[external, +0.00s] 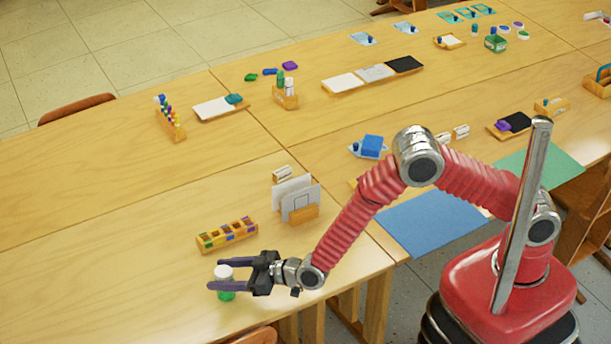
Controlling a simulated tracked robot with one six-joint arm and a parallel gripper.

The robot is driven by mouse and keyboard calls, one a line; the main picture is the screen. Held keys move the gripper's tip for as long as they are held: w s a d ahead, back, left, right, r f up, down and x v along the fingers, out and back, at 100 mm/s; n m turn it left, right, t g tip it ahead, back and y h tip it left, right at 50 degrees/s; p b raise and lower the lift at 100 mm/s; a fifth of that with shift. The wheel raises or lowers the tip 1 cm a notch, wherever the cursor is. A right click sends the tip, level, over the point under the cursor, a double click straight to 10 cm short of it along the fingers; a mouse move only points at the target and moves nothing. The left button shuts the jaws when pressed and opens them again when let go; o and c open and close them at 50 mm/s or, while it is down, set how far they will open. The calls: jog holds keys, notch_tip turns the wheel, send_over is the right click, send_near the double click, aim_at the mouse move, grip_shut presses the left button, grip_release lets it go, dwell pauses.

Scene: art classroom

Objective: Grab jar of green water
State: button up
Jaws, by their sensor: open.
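The jar of green water (226,294) stands upright on the near left table, close to its front edge. It has a white top and a green lower part. My gripper (213,277) is open and points left, with its two purple fingers reaching to the jar. One finger is on the far side of the jar and the other crosses in front of it, hiding its middle. I cannot tell whether either finger touches the jar.
A wooden box with coloured compartments (227,235) sits just behind the jar. A card holder with white cards (298,202) stands to its right. The table (90,270) is clear to the left. A chair back (255,337) shows at the front edge.

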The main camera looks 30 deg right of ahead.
jog(key=shift+c, duration=0.4)
jog(key=c, duration=1.3)
jog(key=shift+r, duration=0.15)
notch_tip(320, 180, up, 10)
jog(key=shift+f, duration=0.1)
dwell(0.6)
